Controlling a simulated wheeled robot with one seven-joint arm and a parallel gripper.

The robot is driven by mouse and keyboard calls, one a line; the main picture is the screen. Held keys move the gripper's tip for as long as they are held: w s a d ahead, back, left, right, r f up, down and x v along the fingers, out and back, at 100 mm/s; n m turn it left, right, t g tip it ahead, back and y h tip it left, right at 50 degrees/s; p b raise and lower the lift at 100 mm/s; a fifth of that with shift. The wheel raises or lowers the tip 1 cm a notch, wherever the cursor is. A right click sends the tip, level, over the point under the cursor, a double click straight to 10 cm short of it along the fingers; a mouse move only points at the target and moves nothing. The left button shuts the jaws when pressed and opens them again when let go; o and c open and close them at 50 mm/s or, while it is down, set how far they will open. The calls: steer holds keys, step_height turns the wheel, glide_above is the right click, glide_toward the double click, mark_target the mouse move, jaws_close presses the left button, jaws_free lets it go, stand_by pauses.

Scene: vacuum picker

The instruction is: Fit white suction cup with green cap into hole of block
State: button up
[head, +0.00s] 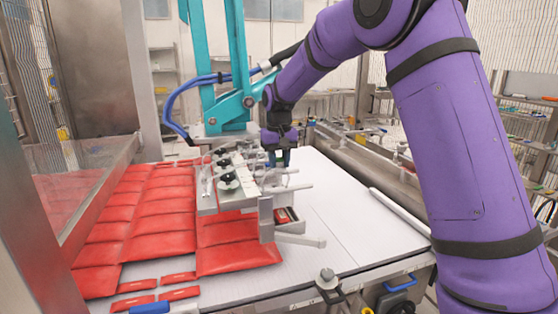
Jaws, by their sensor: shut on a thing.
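My gripper (279,157) points down at the back right end of the picker head, at the end of my purple arm. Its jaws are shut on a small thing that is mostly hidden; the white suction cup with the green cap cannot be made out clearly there. The light grey block (207,203) of the picker head hangs over the red packs, just left of and nearer the camera than my gripper. Black round cups with pale fittings (228,181) sit along it. Its empty hole is too small to tell.
Rows of red packs (150,215) cover the left of the white table (345,225). A grey bracket (267,220) sticks out at the picker's front. A teal frame (230,105) with blue hoses stands behind. The table's right side is mostly clear, with a white bar (400,212) along its edge.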

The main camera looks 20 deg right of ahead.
steer(key=shift+f, duration=2.85)
steer(key=o, duration=0.8)
steer(key=shift+o, duration=0.2)
steer(key=shift+r, duration=0.1)
